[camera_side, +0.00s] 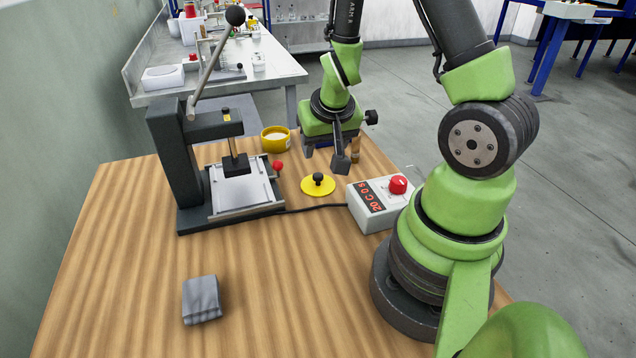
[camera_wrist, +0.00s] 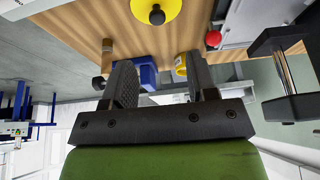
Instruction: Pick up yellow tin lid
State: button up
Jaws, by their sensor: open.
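The yellow tin lid (camera_side: 318,187) lies flat on the wooden table, with a black knob on top. It also shows at the top edge of the wrist view (camera_wrist: 172,8), partly cut off. My gripper (camera_side: 325,158) is open and empty, above the table just behind the lid and apart from it. In the wrist view its two dark fingers (camera_wrist: 160,82) stand wide apart, with the lid beyond their tips. A round yellow tin (camera_side: 276,138) with pale contents stands behind and left of the lid; one finger partly hides it in the wrist view (camera_wrist: 181,66).
A press (camera_side: 180,165) with a long lever and flat plate stands left of the lid. A control box (camera_side: 372,207) with a red knob sits to the right, its cable running to the press. A grey folded cloth (camera_side: 201,299) lies at front left. A blue container (camera_wrist: 148,76) is behind my gripper. The front table is mostly clear.

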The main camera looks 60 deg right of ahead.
aim_at(318, 175)
jog(key=shift+s+x, duration=0.15)
jog(key=shift+x, duration=2.35)
jog(key=shift+s+x, duration=0.15)
jog(key=shift+x, duration=2.35)
jog(key=shift+a, duration=0.1)
jog(key=c, duration=1)
